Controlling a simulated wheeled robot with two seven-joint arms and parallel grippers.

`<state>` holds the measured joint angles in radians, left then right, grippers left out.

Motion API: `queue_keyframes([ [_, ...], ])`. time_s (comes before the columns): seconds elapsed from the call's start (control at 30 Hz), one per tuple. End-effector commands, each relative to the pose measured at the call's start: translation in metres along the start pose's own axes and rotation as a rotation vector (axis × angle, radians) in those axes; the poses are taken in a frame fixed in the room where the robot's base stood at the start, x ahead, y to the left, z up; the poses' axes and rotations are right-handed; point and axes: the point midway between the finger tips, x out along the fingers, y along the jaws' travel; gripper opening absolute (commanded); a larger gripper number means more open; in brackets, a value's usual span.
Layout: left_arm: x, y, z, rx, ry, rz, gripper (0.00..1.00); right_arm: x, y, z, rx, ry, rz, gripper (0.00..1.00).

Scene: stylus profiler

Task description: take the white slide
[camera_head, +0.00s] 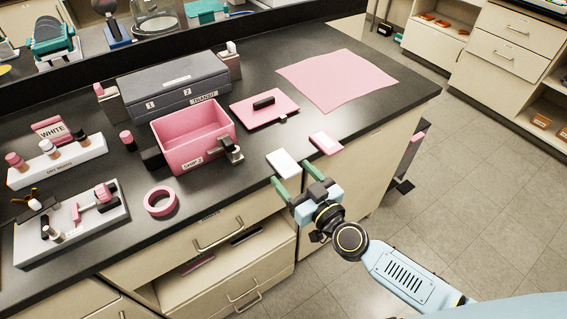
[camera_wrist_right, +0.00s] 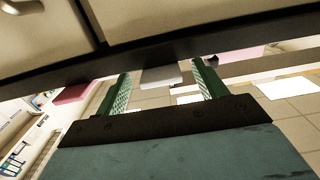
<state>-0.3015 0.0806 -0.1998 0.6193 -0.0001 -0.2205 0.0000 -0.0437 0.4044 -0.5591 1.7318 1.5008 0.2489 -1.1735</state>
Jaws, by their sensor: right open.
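The white slide (camera_head: 282,161) is a small flat white block at the front edge of the dark counter, and its near end appears to stick out past the edge. My right gripper (camera_head: 292,179) is open, with its green fingers just in front of the slide, one toward each side. In the right wrist view the slide (camera_wrist_right: 160,76) shows between the two open fingers (camera_wrist_right: 165,88), ahead of them; I cannot tell whether they touch it. My left gripper is not in view.
A pink bin (camera_head: 190,157) with a metal clamp stands to the left. A pink tray (camera_head: 264,110) and pink mat (camera_head: 338,79) lie behind. A tape ring (camera_head: 160,201) is farther left.

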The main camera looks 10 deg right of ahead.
Motion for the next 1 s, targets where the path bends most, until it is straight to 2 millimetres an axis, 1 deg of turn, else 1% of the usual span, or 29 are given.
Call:
queue_keyframes([
  [0.1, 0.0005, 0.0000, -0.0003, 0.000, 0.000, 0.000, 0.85, 0.0056, -0.0004, -0.0002, 0.001, 0.000, -0.001, 0.71],
  [0.27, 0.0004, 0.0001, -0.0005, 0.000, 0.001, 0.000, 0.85, 0.0053, -0.0003, -0.0001, 0.001, 0.000, -0.001, 0.71],
  [0.37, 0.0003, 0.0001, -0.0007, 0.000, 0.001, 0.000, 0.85, 0.0051, -0.0003, -0.0001, 0.001, 0.000, 0.000, 0.60],
  [0.6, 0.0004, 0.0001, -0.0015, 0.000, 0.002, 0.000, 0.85, 0.0049, -0.0001, 0.0000, 0.000, 0.000, 0.000, 0.29],
  [0.63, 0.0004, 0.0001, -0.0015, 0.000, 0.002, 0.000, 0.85, 0.0049, -0.0001, -0.0001, 0.000, 0.000, 0.000, 0.25],
  [0.67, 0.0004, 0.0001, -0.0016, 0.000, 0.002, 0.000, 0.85, 0.0049, -0.0001, -0.0002, 0.000, 0.000, 0.000, 0.23],
  [1.0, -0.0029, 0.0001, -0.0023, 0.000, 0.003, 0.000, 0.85, 0.0048, -0.0001, -0.0036, 0.001, 0.000, 0.000, 0.23],
])
